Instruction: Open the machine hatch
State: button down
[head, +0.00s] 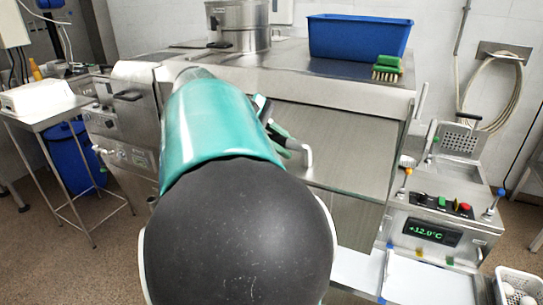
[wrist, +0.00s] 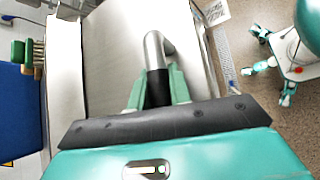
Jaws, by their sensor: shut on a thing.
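The machine (head: 390,97) is a large stainless steel body with a flat top. Its hatch (head: 345,145) is the broad smooth steel panel on the front, and it also shows as a pale panel in the wrist view (wrist: 115,55). A bent metal handle (head: 305,157) sticks out by the panel; in the wrist view the handle (wrist: 153,48) runs down between my green fingers. My gripper (wrist: 157,90) is shut on the handle. In the head view my arm hides the panel's left part and most of my gripper (head: 283,140). I cannot tell whether the hatch is ajar.
A blue bin (head: 358,38), a green brush (head: 387,68) and a steel pot (head: 238,25) stand on the machine's top. A control box (head: 432,231) reading +12.0°C is at the right. A side table (head: 42,108) stands left. Open floor lies at the lower left.

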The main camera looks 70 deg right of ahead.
jog(key=shift+a+r, duration=0.2)
jog(key=shift+r, duration=0.2)
jog(key=shift+w, duration=0.1)
jog(key=c, duration=1.3)
grip_release()
jog(key=shift+w+a+r, duration=0.1)
jog(key=shift+d, duration=0.25)
jog(key=shift+a, duration=0.15)
jog(key=shift+r, duration=0.1)
jog(key=v, duration=1.3)
jog(key=shift+w+r, duration=0.1)
jog(key=shift+w, duration=0.05)
